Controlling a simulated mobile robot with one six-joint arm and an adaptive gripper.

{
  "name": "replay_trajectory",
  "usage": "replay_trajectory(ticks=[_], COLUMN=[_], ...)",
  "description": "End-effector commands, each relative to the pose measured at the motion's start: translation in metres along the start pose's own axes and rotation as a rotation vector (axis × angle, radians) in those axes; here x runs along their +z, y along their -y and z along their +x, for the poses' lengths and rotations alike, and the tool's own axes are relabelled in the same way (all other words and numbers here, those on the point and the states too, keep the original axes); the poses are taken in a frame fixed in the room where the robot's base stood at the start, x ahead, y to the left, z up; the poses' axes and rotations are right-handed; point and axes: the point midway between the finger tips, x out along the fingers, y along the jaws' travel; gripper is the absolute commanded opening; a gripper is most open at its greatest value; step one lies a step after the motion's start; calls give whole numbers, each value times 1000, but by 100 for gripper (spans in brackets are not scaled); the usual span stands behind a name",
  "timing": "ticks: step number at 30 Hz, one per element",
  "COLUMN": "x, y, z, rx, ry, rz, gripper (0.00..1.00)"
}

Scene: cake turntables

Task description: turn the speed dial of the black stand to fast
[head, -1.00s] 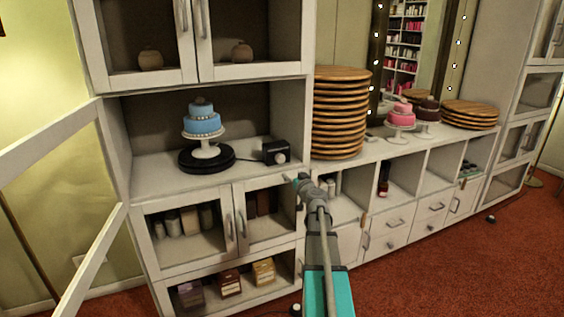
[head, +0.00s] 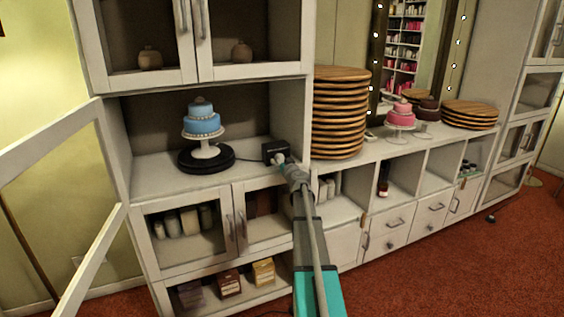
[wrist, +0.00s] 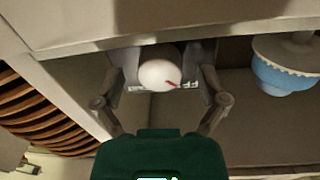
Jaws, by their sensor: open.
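The black stand (head: 190,164) is a round black turntable on the cabinet shelf, bearing a blue cake on a white pedestal. To its right is a small black control box (head: 270,147). My gripper (wrist: 162,84) is open, with one finger on each side of the dial. I cannot tell whether the fingers touch it. In the head view my gripper (head: 286,163) hides most of the dial.
The blue cake (head: 202,124) also shows at the right of the wrist view (wrist: 285,80). A tall stack of wooden boards (head: 338,115) stands right of the shelf's side wall (head: 292,110). The cabinet's upper compartment is above the shelf. An open door frame (head: 50,147) is at left.

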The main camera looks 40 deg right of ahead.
Motion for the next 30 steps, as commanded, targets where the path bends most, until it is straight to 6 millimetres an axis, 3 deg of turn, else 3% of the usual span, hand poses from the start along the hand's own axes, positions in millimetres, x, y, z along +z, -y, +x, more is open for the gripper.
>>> replay_trajectory(ticks=[12,25,26,30], x=[0,0,-1,0], y=[0,1,-9,-1], z=[4,4,8,5], rx=[0,0,3,2], ry=[0,0,0,0], rz=[0,0,0,4], gripper=[92,12,10,10])
